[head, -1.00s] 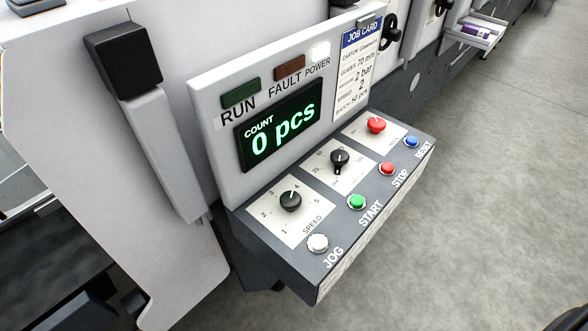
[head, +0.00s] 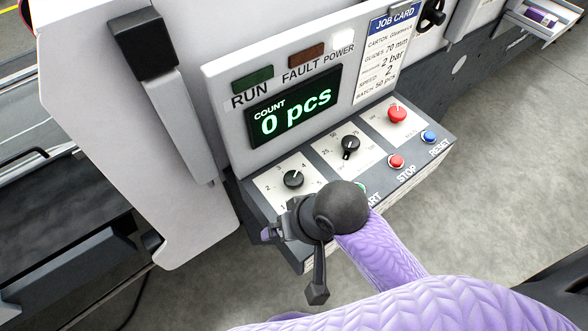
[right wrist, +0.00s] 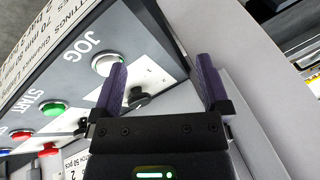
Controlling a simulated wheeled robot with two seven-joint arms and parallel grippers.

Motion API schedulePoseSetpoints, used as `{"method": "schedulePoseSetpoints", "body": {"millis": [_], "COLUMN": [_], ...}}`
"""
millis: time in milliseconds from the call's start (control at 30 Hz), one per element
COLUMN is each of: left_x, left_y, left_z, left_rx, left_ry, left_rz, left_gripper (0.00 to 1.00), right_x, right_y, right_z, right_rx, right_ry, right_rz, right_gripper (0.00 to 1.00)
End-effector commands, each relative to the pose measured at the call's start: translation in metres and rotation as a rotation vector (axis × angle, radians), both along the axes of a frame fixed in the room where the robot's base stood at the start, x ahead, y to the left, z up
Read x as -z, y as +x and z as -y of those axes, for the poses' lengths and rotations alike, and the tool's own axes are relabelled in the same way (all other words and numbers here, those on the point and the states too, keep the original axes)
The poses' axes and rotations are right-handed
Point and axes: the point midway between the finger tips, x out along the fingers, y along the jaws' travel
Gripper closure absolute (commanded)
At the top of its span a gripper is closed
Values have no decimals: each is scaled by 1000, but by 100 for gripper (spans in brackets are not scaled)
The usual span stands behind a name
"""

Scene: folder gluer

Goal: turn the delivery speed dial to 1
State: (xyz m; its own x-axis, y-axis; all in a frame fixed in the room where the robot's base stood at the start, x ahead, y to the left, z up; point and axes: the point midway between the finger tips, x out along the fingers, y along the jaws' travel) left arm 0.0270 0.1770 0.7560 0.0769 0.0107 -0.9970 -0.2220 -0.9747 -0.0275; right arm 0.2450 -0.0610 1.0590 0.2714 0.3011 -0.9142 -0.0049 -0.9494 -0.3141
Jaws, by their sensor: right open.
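The speed dial (head: 293,179) is a round black knob on a white scale plate on the sloped control panel. Its white mark points to the upper right, roughly towards 4; the 1 lies at lower left on the scale. My right gripper (head: 287,228) is in front of the panel, just below the dial, hiding the JOG button and the plate's lower part in the head view. In the right wrist view the gripper (right wrist: 160,68) is open and empty. The dial (right wrist: 139,98) shows between its purple fingers, nearer the left one; contact cannot be told. My left gripper is not in view.
A second black dial (head: 350,146) and a red knob (head: 397,113) sit along the panel. The red STOP button (head: 396,161) and blue RESET button (head: 429,136) are at its right. The white JOG button (right wrist: 108,63) is close to the left finger. The display (head: 294,107) reads 0 pcs.

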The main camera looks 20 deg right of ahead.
Motion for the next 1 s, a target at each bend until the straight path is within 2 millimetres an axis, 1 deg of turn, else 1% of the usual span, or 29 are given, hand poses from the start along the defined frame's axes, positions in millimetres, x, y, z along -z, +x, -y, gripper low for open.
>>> {"method": "schedulePoseSetpoints", "body": {"millis": [33,133,233,267,333,433,500,600,667,733,900,1000], "left_x": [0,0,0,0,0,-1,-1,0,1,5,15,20], "left_y": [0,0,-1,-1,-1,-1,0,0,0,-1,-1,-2], "left_z": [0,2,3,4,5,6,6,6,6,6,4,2], "left_rx": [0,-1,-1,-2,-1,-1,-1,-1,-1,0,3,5], "left_ry": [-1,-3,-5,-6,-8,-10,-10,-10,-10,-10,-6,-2], "left_rz": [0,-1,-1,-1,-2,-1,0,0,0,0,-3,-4], "left_gripper": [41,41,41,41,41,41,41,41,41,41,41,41], "right_x": [-4,-12,-22,-25,-36,-56,-68,-77,-74,-61,-18,2], "right_y": [9,25,46,53,72,96,106,114,115,114,114,114], "right_z": [-8,-24,-29,-26,-14,13,28,40,42,42,42,42], "right_rx": [17,91,235,301,500,815,989,1130,1159,1164,1161,1158], "right_ry": [22,64,55,39,-11,-77,-101,-113,-115,-116,-114,-114], "right_rz": [-17,-99,-212,-249,-327,-392,-413,-425,-430,-433,-432,-430], "right_gripper": [3,3,3,3,3,3,3,3,3,3,3,3]}}
